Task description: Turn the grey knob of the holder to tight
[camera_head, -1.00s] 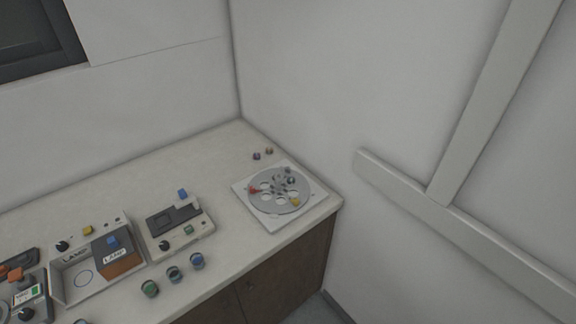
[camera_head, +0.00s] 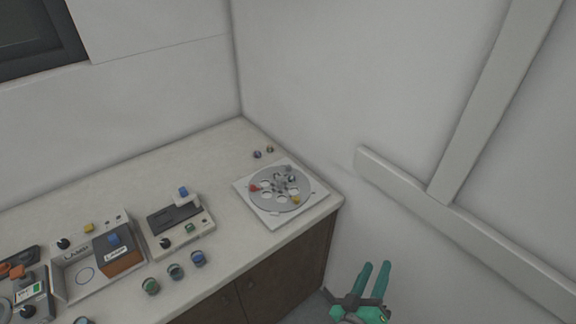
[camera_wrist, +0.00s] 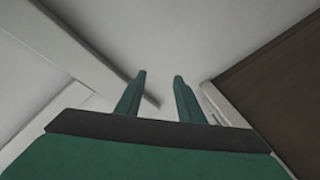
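The holder (camera_head: 266,208) is a round grey disc with holes on a white square plate at the right end of the counter. Small knobs sit on it: a red one (camera_head: 254,188) at left, a yellow one (camera_head: 296,200) at front, and several grey or dark ones (camera_head: 290,177) near the back right. Which one is the grey knob, and how it is set, is too small to tell. My gripper (camera_head: 376,266) has green fingers, apart and empty, in front of the counter's right end, off the holder. The wrist view also shows the open fingers (camera_wrist: 160,78).
The wall with a grey rail (camera_head: 400,182) stands close on the right. Several small jars (camera_head: 175,272), a box marked LAMP (camera_head: 118,252) and a device with a blue knob (camera_head: 178,222) stand to the left. Two small knobs (camera_head: 263,153) lie behind the holder.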

